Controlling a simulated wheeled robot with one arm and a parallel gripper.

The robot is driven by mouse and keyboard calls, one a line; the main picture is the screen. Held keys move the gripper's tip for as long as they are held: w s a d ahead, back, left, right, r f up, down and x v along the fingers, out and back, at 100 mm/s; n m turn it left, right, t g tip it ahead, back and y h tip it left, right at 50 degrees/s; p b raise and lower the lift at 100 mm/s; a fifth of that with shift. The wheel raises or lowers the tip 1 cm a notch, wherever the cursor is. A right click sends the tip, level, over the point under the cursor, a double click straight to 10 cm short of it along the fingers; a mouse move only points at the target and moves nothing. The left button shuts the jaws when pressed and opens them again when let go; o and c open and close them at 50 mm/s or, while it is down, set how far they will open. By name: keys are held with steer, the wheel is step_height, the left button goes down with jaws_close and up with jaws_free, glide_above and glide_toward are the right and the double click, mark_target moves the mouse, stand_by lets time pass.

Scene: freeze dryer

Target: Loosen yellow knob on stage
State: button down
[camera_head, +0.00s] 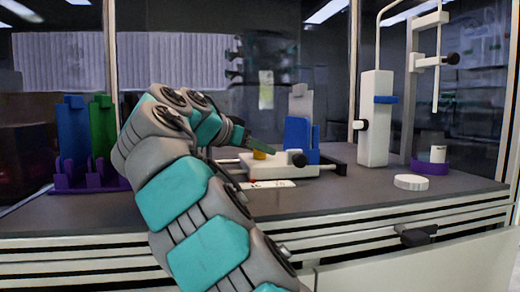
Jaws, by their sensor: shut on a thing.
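The yellow knob (260,154) sits on the left part of the small white stage (280,168) on the dark bench. My gripper (268,149) reaches over the stage from the left, its fingertips at the top of the knob and shut on it. My arm comes up from the bottom middle and bends right towards the stage. The fingers are small in this view and partly hide the knob. A black knob (299,159) is on the stage's right side, beside a blue upright block (300,134).
Blue (72,130) and green (101,128) holders on purple bases stand at the left. A white column stand (375,118), a white round lid (409,182) and a purple holder (430,167) are at the right. Metal frame posts border the bench. The front right bench is mostly clear.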

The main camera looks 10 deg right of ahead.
steer(key=shift+f+b, duration=0.15)
steer(key=shift+b, duration=0.5)
steer(key=shift+f+n+t+y+b, duration=0.1)
steer(key=shift+n+t+y+b, duration=0.2)
steer(key=shift+n+b, duration=0.1)
steer(key=n+t+y+b, duration=0.1)
steer(key=n+t+b, duration=0.1)
steer(key=b, duration=0.1)
steer(key=shift+f, duration=0.15)
steer(key=n+y+b, duration=0.1)
steer(key=n+t+y+b, duration=0.1)
steer(key=y, duration=0.1)
steer(key=shift+r+n+t, duration=0.2)
steer(key=shift+n+t, duration=0.1)
steer(key=shift+n, duration=0.1)
steer(key=n+y, duration=0.1)
steer(key=n+t+y, duration=0.1)
steer(key=n+y, duration=0.1)
steer(key=y, duration=0.1)
steer(key=shift+a+r+n+t+b, duration=0.1)
steer(key=shift+r+n+t+b, duration=0.15)
steer(key=shift+n+t+b, duration=0.05)
steer(key=n+y+p, duration=0.1)
steer(key=n+y, duration=0.4)
steer(key=y, duration=0.1)
steer(key=shift+n+y, duration=0.3)
steer(key=shift+y, duration=0.1)
steer(key=c, duration=0.5)
jaws_free()
